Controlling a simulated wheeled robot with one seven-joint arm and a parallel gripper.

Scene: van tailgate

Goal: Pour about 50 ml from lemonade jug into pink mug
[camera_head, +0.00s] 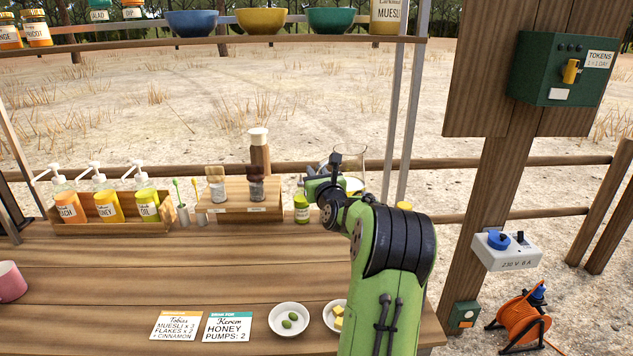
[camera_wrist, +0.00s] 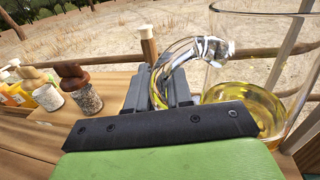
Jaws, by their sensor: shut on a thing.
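The lemonade jug (camera_wrist: 245,85) is clear glass with yellow liquid low inside it. In the wrist view it stands at the right, with its curved glass handle (camera_wrist: 180,58) between my jaws. My gripper (camera_wrist: 172,88) is shut on that handle. In the head view the jug (camera_head: 352,166) is mostly hidden behind my gripper (camera_head: 318,180) and arm, near the back edge of the table, and looks roughly upright. I cannot tell whether its base touches the table. The pink mug (camera_head: 10,282) is at the far left edge of the head view, partly cut off, well away from my gripper.
A green-labelled jar (camera_head: 302,208) stands close left of my gripper. A wooden spice stand (camera_head: 240,208) and a pump-bottle rack (camera_head: 110,213) line the back. Two cards (camera_head: 228,327) and a bowl of olives (camera_head: 289,320) are in front. The table's middle is clear.

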